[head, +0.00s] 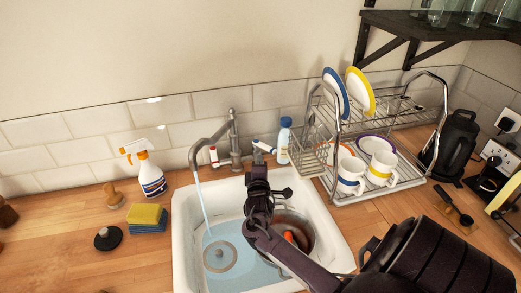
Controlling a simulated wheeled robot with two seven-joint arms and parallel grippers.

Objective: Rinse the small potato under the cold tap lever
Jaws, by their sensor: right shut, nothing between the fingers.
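The tap (233,140) stands behind the white sink (184,215). Its red-marked lever (214,156) is on the left and its blue-marked cold lever (263,146) on the right. A stream of water (202,200) falls from the spout into the left part of the basin, where water lies around the drain (220,256). My right gripper (259,161) is shut and empty, just in front of the cold lever; I cannot tell whether they touch. I cannot make out the small potato. My left gripper is out of view.
A pot with something orange (290,237) in it stands in the sink, partly behind my right arm. Right: a dish rack (335,199) with plates and mugs. Left: a spray bottle (151,179), sponges (146,215) and a black stopper (108,239).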

